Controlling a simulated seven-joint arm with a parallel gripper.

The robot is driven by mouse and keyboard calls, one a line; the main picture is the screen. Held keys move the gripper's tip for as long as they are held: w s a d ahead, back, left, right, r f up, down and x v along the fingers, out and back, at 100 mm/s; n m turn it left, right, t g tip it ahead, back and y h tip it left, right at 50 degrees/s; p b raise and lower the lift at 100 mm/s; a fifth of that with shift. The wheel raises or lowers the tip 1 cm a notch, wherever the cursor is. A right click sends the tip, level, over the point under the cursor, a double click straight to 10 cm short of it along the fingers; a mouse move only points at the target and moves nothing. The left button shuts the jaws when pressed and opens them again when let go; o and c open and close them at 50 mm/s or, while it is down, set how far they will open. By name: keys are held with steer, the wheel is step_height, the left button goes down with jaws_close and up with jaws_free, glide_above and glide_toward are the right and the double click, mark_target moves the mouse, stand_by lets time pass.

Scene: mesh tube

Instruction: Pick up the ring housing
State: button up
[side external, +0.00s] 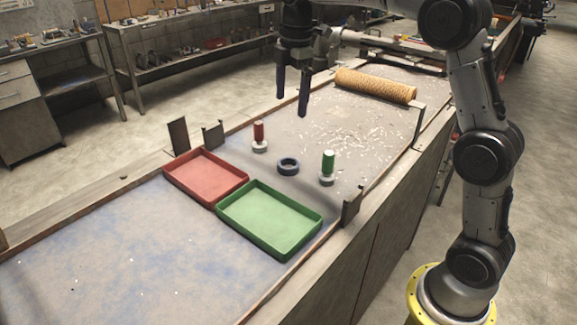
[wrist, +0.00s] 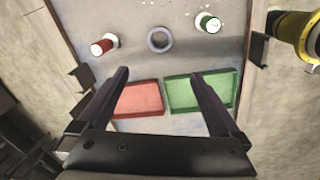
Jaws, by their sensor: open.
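The ring housing (side external: 288,166) is a dark blue-grey ring lying flat on the bench, between a red-handled piece and a green-handled piece. In the wrist view the ring housing (wrist: 159,47) shows at the top middle, with bare bench visible through its hole. My gripper (side external: 292,104) hangs above the bench with its two dark fingers pointing down, apart and empty. It is well above the ring housing and, in the side view, behind it. In the wrist view my gripper (wrist: 160,74) has its fingers spread wide, with nothing between them.
A red-handled piece (side external: 259,137) and a green-handled piece (side external: 327,168) stand upright on pale round bases. A red tray (side external: 241,181) and a green tray (side external: 318,222) lie in front. A tan mesh tube (side external: 375,86) lies at the back. Small upright metal plates stand along the bench edges.

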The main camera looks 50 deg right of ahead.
steer(key=g, duration=0.1)
glide_above(288, 158)
steer(key=s+a, duration=0.1)
step_height(288, 158, down, 5)
steer(key=f, duration=0.8)
steer(key=shift+s+a, duration=0.15)
steer(key=shift+s, duration=0.1)
steer(key=shift+a+f, duration=0.15)
steer(key=shift+f, duration=2.7)
jaws_close()
